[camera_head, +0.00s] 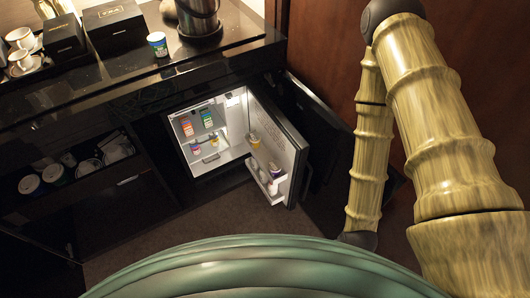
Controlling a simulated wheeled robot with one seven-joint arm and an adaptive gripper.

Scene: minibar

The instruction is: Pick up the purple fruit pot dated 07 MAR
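The minibar fridge (222,165) stands open and lit below the counter, its door (287,150) swung out to the right. A small purple-marked container (195,148) stands inside at the left. Another container with purple on it (274,169) is in the door. Both are too small for me to read any date, so I cannot tell which is the pot dated 07 MAR. My arm hangs down at the right of the picture, well apart from the fridge. My gripper is not in view.
Orange (187,127) and green-blue (207,118) containers stand on the fridge's upper shelf. A blue-green pot (157,44) stands on the counter (110,82) near a metal bucket (199,18). The open door and a dark panel right of it are obstacles. The floor before the fridge is clear.

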